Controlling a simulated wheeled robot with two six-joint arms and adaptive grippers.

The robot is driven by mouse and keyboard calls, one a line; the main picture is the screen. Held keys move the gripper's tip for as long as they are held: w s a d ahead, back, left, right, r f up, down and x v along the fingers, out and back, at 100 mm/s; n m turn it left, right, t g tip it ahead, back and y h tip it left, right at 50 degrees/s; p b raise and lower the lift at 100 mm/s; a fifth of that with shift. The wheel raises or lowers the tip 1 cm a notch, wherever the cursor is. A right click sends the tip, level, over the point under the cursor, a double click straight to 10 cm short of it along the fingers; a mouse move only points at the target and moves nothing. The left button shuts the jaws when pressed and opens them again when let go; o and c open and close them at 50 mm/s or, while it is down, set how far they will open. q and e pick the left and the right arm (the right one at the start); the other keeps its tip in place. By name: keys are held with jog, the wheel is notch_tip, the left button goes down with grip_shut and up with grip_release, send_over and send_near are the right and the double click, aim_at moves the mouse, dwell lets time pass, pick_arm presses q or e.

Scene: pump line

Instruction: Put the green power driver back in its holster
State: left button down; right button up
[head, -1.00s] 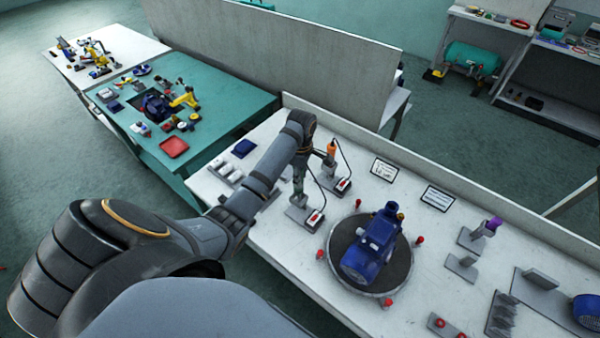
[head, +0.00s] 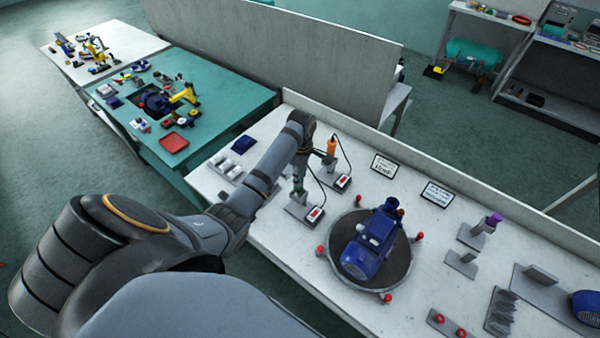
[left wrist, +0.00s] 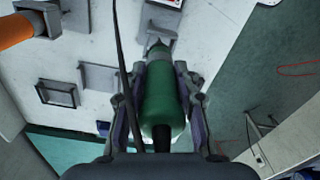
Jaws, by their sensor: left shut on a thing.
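The green power driver (left wrist: 162,103) is between the two fingers of my left gripper (left wrist: 161,80) in the left wrist view. The gripper is shut on its body, and its dark cable hangs alongside. The driver's narrow tip points at a grey holster bracket (left wrist: 158,40); I cannot tell whether the tip is inside it. In the head view the left gripper (head: 300,160) is over the holster stand (head: 300,207), with part of the green driver (head: 298,184) below it. My right gripper is not in view.
An orange driver (head: 331,147) stands upright close to the left gripper's right. A blue pump (head: 372,243) sits on a round turntable (head: 340,275) with red knobs, right of the holster. Two framed signs lie behind. A low wall edges the bench's back.

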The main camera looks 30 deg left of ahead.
pick_arm(q)
jog(key=shift+f+b, duration=0.55)
jog(key=shift+f, duration=1.95)
jog(key=c, duration=0.9)
grip_release()
notch_tip(320, 180, up, 2)
jog(key=shift+r+p, duration=0.15)
jog(key=shift+p, duration=0.85)
jog(key=shift+r, duration=1.85)
